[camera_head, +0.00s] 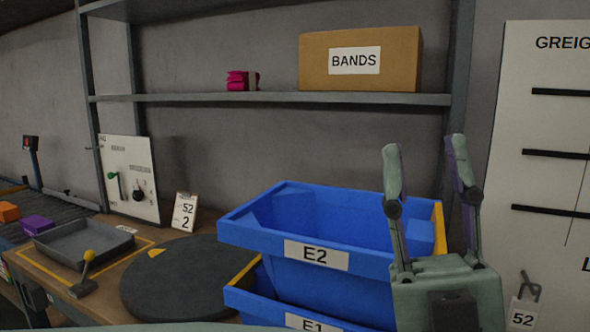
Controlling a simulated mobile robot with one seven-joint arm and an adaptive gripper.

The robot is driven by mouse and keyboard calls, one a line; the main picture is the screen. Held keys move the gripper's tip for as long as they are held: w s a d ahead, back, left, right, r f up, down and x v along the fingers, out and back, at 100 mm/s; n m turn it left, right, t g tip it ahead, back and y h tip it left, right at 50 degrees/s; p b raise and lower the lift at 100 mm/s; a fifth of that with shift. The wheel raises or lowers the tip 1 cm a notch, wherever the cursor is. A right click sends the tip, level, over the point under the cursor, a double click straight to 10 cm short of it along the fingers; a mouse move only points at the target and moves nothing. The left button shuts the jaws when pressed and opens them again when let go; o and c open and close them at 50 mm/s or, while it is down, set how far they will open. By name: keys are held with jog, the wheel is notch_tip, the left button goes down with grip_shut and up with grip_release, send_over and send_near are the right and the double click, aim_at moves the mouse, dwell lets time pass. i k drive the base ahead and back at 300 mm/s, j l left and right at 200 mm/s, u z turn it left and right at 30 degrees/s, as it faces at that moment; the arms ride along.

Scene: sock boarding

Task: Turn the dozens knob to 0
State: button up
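A white control panel (126,167) leans against the wall at the left, behind the bench. It carries a black round knob (138,189) and a green lever (113,184) to the knob's left. The panel's lettering is too small to read, so I cannot tell which control is the dozens knob or where it points. My gripper (424,146) is at the right, pointing up, with its two fingers apart and nothing between them. It is in front of the blue bins and far from the panel.
Stacked blue bins (258,236) labelled E2 and E1 stand in the middle. A shelf (200,98) runs above.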

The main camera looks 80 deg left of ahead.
aim_at(138, 195)
jog(key=l+u, duration=0.1)
jog(key=u, duration=0.3)
jog(key=k+u, duration=0.1)
jog(key=u, duration=0.25)
jog(key=k+l+u, duration=0.1)
jog(key=u, duration=0.75)
jog(key=i+u, duration=0.1)
jog(key=u, duration=0.8)
jog(key=i+u, duration=0.1)
jog(key=u, duration=0.4)
jog(key=l+u, duration=0.1)
jog(key=u, duration=0.35)
jog(key=i+j+z, duration=0.75)
jog(key=j+z, duration=0.2)
